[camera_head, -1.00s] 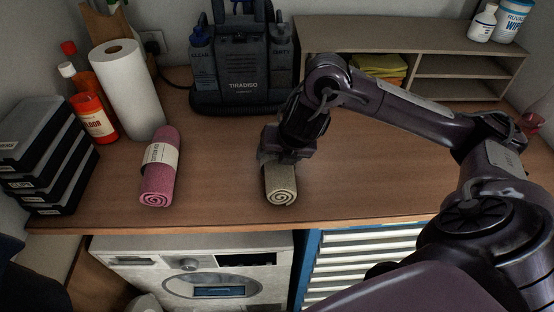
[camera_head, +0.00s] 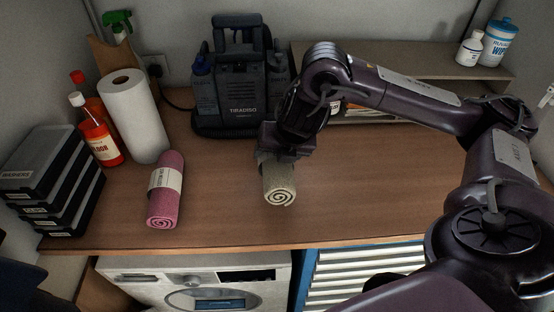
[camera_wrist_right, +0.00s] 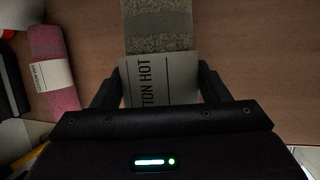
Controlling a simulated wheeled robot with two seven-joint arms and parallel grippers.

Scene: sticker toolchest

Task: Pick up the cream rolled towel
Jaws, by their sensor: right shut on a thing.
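The cream rolled towel (camera_head: 279,187) is held below my right gripper (camera_head: 279,158), its spiral end facing the front edge. It appears to be a little above the wooden counter. In the right wrist view the towel (camera_wrist_right: 157,28) shows speckled cloth and a white paper band (camera_wrist_right: 160,80) with dark lettering. The fingers of my right gripper (camera_wrist_right: 158,88) are on both sides of the band, shut on the towel. The gripper hides the towel's far end in the head view. My left gripper is not in view.
A pink rolled towel (camera_head: 163,207) lies on the counter (camera_head: 370,200) to the left. Behind it stand a paper roll (camera_head: 133,118) and red bottles (camera_head: 98,135). Stacked dark cases (camera_head: 45,185) are at far left. A black machine (camera_head: 240,90) and a shelf (camera_head: 430,65) stand behind.

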